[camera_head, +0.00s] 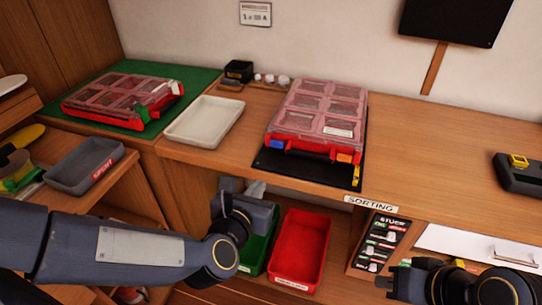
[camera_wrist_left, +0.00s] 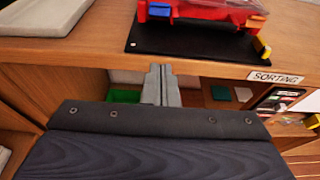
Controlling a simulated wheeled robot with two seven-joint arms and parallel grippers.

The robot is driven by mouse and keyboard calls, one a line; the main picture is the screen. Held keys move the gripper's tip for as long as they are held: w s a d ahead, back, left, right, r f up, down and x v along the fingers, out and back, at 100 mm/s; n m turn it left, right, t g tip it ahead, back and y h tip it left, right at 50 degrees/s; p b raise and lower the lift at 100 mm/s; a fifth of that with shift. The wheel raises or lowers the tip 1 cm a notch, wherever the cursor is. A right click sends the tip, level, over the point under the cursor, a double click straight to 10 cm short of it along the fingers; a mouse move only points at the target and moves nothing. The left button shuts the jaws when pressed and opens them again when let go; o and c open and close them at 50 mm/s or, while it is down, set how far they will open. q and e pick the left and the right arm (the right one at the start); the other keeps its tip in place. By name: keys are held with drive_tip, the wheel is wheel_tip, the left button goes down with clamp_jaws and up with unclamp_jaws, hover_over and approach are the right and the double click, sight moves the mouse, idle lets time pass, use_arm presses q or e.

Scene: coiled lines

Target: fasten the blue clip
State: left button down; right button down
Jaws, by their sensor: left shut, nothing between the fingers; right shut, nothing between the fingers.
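The blue clip (camera_head: 277,144) is on the front left of a red case (camera_head: 300,148) with a clear compartment lid. It also shows at the top of the left wrist view (camera_wrist_left: 160,9). I cannot tell whether it is fastened. An orange clip (camera_head: 343,157) is on the case's front right. My left gripper (camera_head: 257,188) is shut and empty, in front of and below the counter edge, apart from the clip. Its closed fingers show in the left wrist view (camera_wrist_left: 160,72). My right gripper (camera_head: 393,283) is shut and empty at the lower right, away from the case.
The case lies on a black mat (camera_head: 310,171) with a yellow piece (camera_head: 356,176) at its corner. A pale tray (camera_head: 204,121) stands left of it, then another red case (camera_head: 122,101). Red (camera_head: 300,247) and green bins sit below.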

sight(271, 169)
use_arm(q)
drive_tip(key=x, duration=1)
drive_tip(key=shift+p, duration=0.4)
drive_tip(key=r, duration=0.1)
drive_tip(key=w+r+p, duration=0.1)
drive_tip(key=r+p, duration=0.1)
drive_tip(key=shift+w+d+r, duration=0.1)
drive_tip(key=shift+w+d, duration=0.1)
drive_tip(key=shift+d, duration=0.05)
drive_tip(key=shift+w+r, duration=0.1)
drive_tip(key=shift+w, duration=0.15)
